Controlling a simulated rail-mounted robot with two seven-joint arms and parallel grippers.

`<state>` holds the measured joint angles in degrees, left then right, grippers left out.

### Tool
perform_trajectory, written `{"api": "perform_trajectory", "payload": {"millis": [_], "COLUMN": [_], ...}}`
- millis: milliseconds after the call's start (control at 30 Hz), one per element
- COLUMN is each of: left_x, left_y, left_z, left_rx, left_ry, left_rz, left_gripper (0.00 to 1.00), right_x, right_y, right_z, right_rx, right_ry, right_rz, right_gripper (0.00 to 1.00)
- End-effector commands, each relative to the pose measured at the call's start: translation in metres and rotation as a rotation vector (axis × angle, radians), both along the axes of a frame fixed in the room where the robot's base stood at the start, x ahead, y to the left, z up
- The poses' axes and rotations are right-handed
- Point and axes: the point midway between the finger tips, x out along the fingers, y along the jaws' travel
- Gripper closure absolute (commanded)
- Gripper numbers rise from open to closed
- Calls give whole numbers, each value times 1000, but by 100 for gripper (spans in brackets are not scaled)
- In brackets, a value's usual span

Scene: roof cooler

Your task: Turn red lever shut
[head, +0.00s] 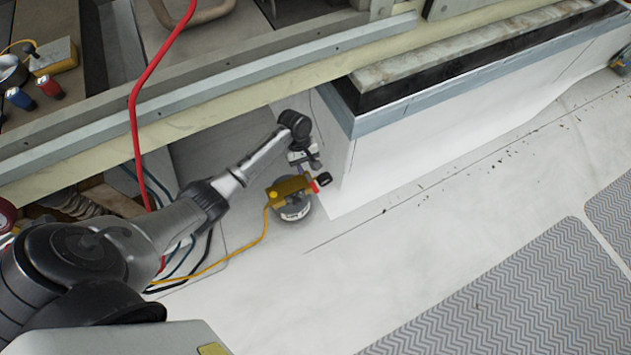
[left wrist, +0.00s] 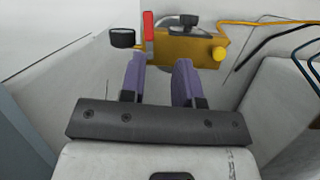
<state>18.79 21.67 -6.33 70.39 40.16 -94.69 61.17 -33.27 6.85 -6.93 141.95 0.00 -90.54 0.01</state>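A yellow valve block (head: 290,188) sits on a round grey-and-white canister on the white floor, close to the long white housing. It also shows at the top of the left wrist view (left wrist: 192,49). A small red piece (head: 314,186), seemingly the lever, sticks out at the block's right end beside a black knob (head: 324,179). In the left wrist view the red piece (left wrist: 149,27) stands upright left of the block, next to the black knob (left wrist: 122,38). My left gripper (left wrist: 160,61) has purple fingers, apart and empty, just short of the block. My right gripper is out of view.
A yellow hose (head: 238,255) runs from the block towards the lower left, near dark cables. A red hose (head: 134,120) hangs at the left. The white housing (head: 400,140) stands close to the right. Grey patterned mats (head: 510,290) lie lower right; open floor lies between.

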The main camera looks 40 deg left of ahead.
Motion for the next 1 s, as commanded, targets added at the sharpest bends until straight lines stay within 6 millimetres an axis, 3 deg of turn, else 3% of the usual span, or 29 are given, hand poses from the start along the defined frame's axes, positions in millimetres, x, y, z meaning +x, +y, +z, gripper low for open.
{"api": "perform_trajectory", "payload": {"millis": [33,200,567,1000], "left_x": [9,23,24,15], "left_y": [9,21,15,-12], "left_z": [-9,-10,-31,-105], "left_rx": [-11,-39,-46,-46], "left_ry": [20,64,75,74], "left_rz": [53,161,187,185], "left_gripper": [70,70,70,70], "right_x": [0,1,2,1], "right_y": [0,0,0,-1], "right_z": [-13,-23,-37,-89], "right_rx": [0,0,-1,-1], "right_ry": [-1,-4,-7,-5], "right_rz": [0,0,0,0], "right_gripper": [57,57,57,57]}}
